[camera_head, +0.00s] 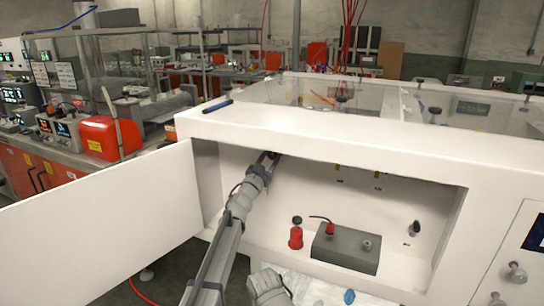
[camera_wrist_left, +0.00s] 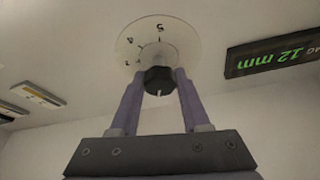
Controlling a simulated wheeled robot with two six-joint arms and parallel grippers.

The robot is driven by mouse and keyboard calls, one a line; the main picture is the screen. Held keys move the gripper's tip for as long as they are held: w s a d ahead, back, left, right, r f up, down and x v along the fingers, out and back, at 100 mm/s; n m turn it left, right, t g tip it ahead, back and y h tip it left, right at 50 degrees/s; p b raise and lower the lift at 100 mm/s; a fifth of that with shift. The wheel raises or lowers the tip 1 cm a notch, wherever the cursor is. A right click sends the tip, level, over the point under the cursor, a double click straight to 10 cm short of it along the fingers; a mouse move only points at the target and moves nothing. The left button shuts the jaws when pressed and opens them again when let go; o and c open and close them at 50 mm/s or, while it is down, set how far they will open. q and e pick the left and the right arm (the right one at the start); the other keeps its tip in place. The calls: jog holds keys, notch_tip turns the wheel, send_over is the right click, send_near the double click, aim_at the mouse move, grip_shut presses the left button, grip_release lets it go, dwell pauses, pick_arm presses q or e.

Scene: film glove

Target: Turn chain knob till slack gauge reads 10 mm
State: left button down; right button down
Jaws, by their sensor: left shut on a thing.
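The black chain knob (camera_wrist_left: 157,79) sits in front of a round pale dial (camera_wrist_left: 128,46) with dark numbers on a white surface in the left wrist view. A white pointer mark shows on the knob's near side. My left gripper (camera_wrist_left: 158,84) is shut on the knob, one finger on each side. The slack gauge (camera_wrist_left: 275,53), a dark display to the right, reads 12 mm in green, partly cropped. In the head view my left gripper (camera_head: 270,157) reaches into the upper left of the open white cabinet; the knob and gauge cannot be made out there.
The cabinet door (camera_head: 105,220) stands open to the left. A grey box (camera_head: 346,249) and a red item with a black knob (camera_head: 296,236) stand on the cabinet floor, right of my left arm. A blue pen-like item (camera_head: 217,106) lies on top.

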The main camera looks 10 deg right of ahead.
pick_arm(q)
jog(key=shift+m+g+h+p, duration=0.35)
jog(key=shift+m+g+h, duration=0.3)
jog(key=shift+m, duration=0.9)
jog(key=shift+m+g+h+p, duration=0.4)
jog(key=shift+m+g, duration=0.35)
jog(key=shift+m, duration=0.8)
jog(key=shift+c, duration=1.9)
grip_release()
jog(key=b+v, duration=0.2)
jog(key=v, duration=0.5)
jog(key=shift+s+a+b, duration=0.25)
jog(key=shift+a+b, duration=0.05)
